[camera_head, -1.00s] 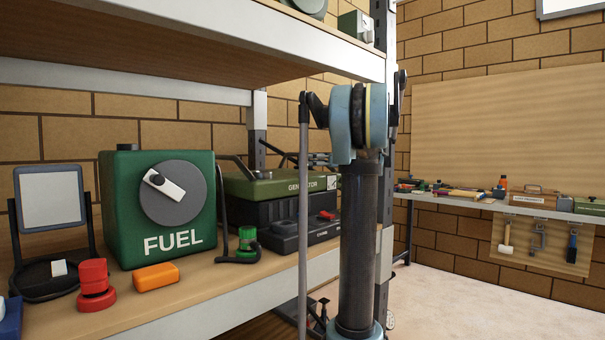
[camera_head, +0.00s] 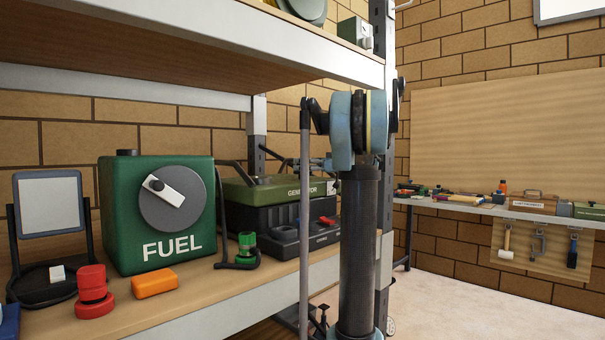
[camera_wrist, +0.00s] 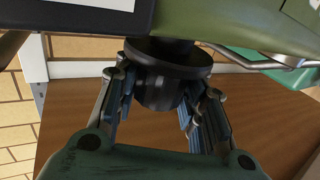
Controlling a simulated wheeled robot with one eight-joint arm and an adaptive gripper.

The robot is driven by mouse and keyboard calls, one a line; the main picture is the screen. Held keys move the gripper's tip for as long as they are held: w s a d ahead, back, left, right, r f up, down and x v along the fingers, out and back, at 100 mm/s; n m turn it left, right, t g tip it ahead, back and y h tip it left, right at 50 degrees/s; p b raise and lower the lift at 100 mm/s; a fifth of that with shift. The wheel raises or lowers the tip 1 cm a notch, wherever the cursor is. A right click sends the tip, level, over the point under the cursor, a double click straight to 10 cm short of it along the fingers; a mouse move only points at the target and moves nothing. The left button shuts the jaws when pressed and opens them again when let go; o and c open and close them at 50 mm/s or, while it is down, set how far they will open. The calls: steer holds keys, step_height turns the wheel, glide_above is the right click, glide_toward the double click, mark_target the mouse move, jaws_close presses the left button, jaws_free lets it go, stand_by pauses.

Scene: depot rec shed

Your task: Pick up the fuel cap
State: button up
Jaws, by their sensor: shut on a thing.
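My gripper (camera_wrist: 162,84) shows in the wrist view with its fingers on both sides of a black, round, ridged cap (camera_wrist: 157,94), shut on it. The cap sits against a wider black disc (camera_wrist: 176,62), below a green body. I cannot tell whether cap and disc are joined. In the head view my arm's column covers the shelf's right end, and the held cap cannot be made out. A green box marked FUEL (camera_head: 125,225) stands on the shelf, with a black cap (camera_head: 127,153) on top and a grey dial (camera_head: 172,197) on its front.
A green and black generator (camera_head: 262,192) stands right of the FUEL box. A red knob-like piece (camera_head: 93,283), an orange block (camera_head: 155,282) and a green fitting (camera_head: 247,243) lie along the shelf front. An upper shelf (camera_head: 230,35) hangs overhead. A bench stands at right.

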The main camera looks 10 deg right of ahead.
step_height(320, 180, up, 10)
steer(key=shift+f, duration=0.1)
stand_by(0.4)
steer(key=shift+s, duration=0.15)
stand_by(0.3)
